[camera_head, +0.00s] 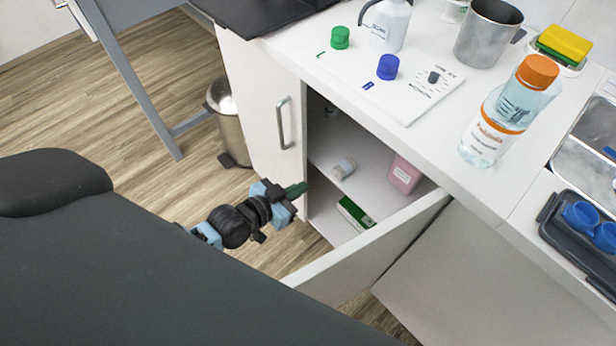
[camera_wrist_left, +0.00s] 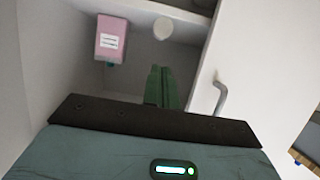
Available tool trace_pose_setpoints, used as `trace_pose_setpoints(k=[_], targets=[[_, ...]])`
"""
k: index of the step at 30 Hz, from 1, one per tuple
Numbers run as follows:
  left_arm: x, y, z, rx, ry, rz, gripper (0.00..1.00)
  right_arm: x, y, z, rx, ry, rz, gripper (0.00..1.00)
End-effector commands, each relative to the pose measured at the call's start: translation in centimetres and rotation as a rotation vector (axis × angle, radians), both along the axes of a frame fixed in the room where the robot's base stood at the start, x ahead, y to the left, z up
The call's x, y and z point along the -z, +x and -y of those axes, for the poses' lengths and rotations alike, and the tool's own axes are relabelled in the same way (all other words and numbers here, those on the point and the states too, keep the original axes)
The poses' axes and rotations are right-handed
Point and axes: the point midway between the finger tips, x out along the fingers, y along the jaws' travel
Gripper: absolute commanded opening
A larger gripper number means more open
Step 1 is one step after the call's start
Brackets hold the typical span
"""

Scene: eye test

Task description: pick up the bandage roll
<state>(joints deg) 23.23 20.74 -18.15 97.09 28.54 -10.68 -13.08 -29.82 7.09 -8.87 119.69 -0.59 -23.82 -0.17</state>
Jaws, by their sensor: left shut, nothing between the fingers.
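The bandage roll (camera_head: 344,168), a small whitish cylinder, lies inside the open cabinet under the counter. In the left wrist view the pale round thing (camera_wrist_left: 163,28) past my fingertips looks like the same roll. My left gripper (camera_head: 303,187) is at the cabinet opening, to the left of the roll and apart from it. Its green fingers (camera_wrist_left: 162,70) are shut with nothing between them. My right gripper is not in view.
A pink box (camera_head: 403,175), also in the left wrist view (camera_wrist_left: 111,38), and a green box (camera_head: 355,213) are in the cabinet. The open door (camera_head: 370,250) stands in front, and a closed door with a handle (camera_head: 284,122) is to the left. Bottles stand on the counter (camera_head: 435,135).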

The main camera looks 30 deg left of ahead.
Motion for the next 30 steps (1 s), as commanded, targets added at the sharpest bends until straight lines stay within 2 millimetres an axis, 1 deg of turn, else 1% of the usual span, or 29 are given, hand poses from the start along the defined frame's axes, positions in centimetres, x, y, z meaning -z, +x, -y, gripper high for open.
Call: trace_pose_setpoints(k=[3,7,8,13,15,17,23,26,30], targets=[[0.0,-0.3,-0.1,0.000,0.000,0.000,0.00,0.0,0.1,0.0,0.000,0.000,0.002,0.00],[0.2,-0.2,-0.1,-0.001,-0.001,0.000,0.00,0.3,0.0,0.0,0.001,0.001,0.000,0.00],[0.4,0.0,0.0,-0.002,-0.001,-0.001,0.00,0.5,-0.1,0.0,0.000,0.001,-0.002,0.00],[2.3,1.7,0.9,-0.004,-0.003,-0.003,0.00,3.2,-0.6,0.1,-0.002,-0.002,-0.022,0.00],[2.9,2.3,1.2,-0.001,-0.002,-0.004,0.00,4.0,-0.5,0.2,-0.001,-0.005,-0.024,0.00],[3.1,2.7,1.4,0.001,-0.003,-0.004,0.00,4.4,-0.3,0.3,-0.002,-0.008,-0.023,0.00],[2.9,3.2,1.6,0.003,0.000,-0.002,0.00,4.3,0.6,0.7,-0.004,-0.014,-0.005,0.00],[2.8,3.4,1.7,0.003,-0.001,-0.001,0.00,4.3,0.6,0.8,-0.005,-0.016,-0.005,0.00],[2.9,4.6,2.2,0.002,-0.002,-0.001,0.00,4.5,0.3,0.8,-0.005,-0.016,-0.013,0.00]])
